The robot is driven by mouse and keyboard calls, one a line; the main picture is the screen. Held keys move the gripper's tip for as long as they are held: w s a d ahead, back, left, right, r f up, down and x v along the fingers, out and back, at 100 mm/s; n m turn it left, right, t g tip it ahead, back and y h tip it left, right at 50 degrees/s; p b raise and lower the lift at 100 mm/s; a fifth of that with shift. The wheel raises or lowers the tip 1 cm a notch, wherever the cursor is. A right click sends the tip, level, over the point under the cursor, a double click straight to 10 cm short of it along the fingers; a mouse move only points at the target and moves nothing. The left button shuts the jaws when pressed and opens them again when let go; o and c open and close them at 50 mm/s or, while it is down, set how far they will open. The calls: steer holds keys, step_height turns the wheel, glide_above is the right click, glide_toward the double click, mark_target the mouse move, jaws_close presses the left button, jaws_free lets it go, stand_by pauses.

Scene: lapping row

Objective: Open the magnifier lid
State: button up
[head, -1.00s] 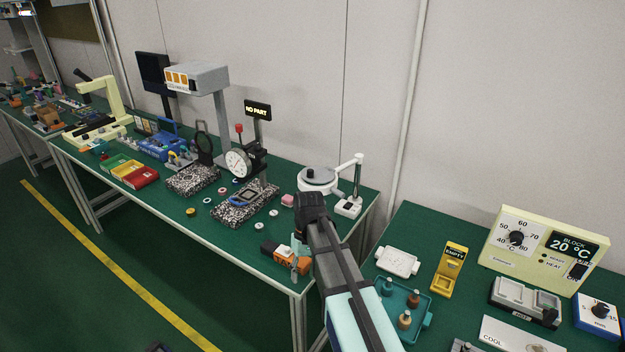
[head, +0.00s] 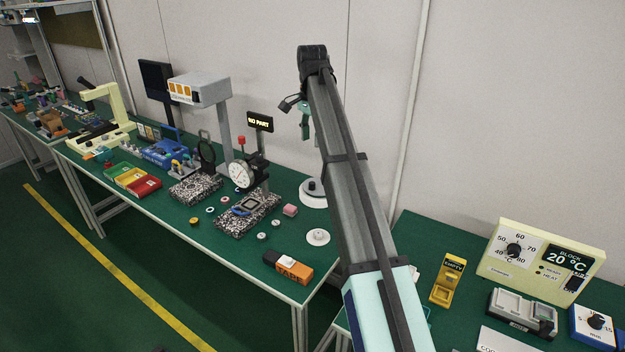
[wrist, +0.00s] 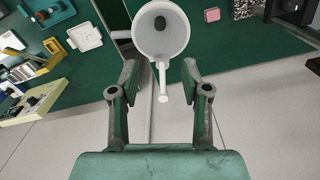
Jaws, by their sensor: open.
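The magnifier appears to be the round white-rimmed head (head: 313,200) with a grey top and dark knob, at the right end of the long bench. My arm hides part of it and its post in the head view. In the wrist view, its white rim and grey lid (wrist: 152,42) face the camera, with the dark knob near the top and a white arm reaching toward me. The lid looks shut. My gripper (head: 304,118) is raised above the magnifier. In the wrist view, my gripper (wrist: 160,72) is open and empty, its fingers either side of the white arm's line, apparently apart from it.
A dial gauge stand (head: 243,175) stands to the left. Past a gap, another bench holds a yellow holder (head: 446,282) and a heating block (head: 540,258).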

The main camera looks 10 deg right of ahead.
mark_target(312, 183)
step_height(312, 183, down, 16)
steer(key=p, duration=0.3)
steer(key=shift+r, duration=0.15)
jaws_close()
